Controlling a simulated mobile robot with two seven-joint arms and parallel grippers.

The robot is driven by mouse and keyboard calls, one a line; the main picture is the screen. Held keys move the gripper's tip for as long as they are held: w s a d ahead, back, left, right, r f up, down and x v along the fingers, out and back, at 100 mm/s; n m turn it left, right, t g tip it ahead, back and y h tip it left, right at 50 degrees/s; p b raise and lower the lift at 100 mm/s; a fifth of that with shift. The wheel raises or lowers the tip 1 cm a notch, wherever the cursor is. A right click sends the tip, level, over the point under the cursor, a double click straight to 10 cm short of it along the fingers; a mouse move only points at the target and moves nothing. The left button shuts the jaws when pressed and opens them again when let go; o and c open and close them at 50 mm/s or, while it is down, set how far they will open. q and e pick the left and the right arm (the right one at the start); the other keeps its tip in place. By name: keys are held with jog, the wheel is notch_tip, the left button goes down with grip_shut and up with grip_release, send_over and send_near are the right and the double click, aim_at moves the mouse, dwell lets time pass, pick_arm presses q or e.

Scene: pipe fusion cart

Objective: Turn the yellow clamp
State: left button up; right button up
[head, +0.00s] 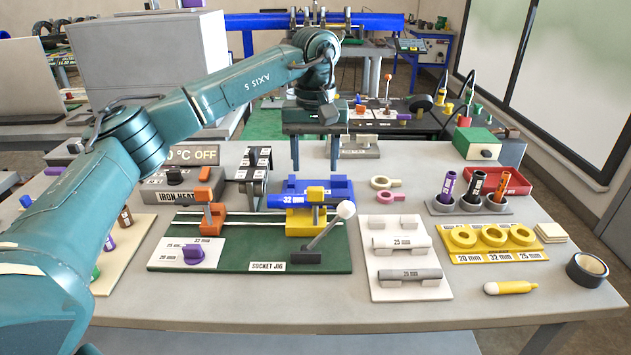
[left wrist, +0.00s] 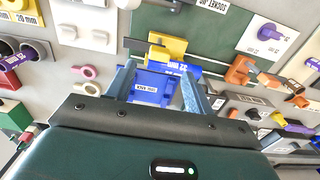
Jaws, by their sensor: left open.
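The yellow clamp (head: 304,222) stands on the green socket jig (head: 190,259), beside a blue block with a blue 32 mm pipe (head: 290,201). It also shows in the left wrist view (left wrist: 168,46), just beyond my fingertips. My left gripper (head: 315,165) is open and empty, pointing down behind and above the blue block. In the left wrist view, its two fingers (left wrist: 158,72) flank the blue block (left wrist: 150,88), with the yellow clamp past the tips. I cannot tell if they touch anything. My right gripper is not in view.
A lever with a white knob (head: 345,209) rises right of the clamp. An orange clamp (head: 207,212) stands on the jig's left. The table's front strip is clear.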

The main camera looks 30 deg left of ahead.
aim_at(316, 188)
pick_arm(q)
jog(key=shift+f, duration=2.75)
jog(key=shift+c, duration=0.4)
jog(key=c, duration=0.9)
